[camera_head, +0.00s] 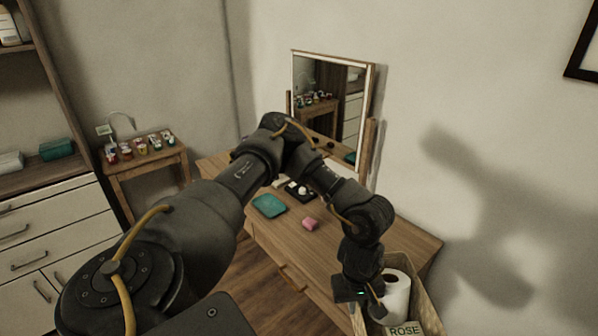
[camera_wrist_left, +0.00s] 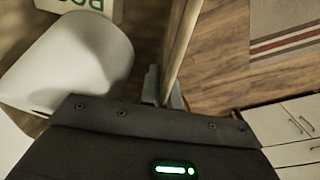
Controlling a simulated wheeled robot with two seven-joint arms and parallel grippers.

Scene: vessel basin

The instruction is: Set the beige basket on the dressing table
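The beige basket (camera_head: 421,292) is at the lower right of the head view, overlapping the near right part of the wooden dressing table (camera_head: 285,240). I cannot tell whether its bottom touches the tabletop. It holds a white roll (camera_head: 397,292) and has a label reading ROSE. My left gripper (camera_head: 374,298) is at the basket's left rim. In the left wrist view its fingers (camera_wrist_left: 163,90) sit close on both sides of the thin basket wall (camera_wrist_left: 181,45), shut on it. The basket's lower part is cut off in the head view. My right gripper is not in view.
A mirror (camera_head: 329,95) stands at the table's back. A teal item (camera_head: 269,206), a pink block (camera_head: 310,224) and a black tray (camera_head: 298,191) lie on the tabletop. A side table (camera_head: 150,163) with small jars and a white-drawer cabinet (camera_head: 50,235) stand left.

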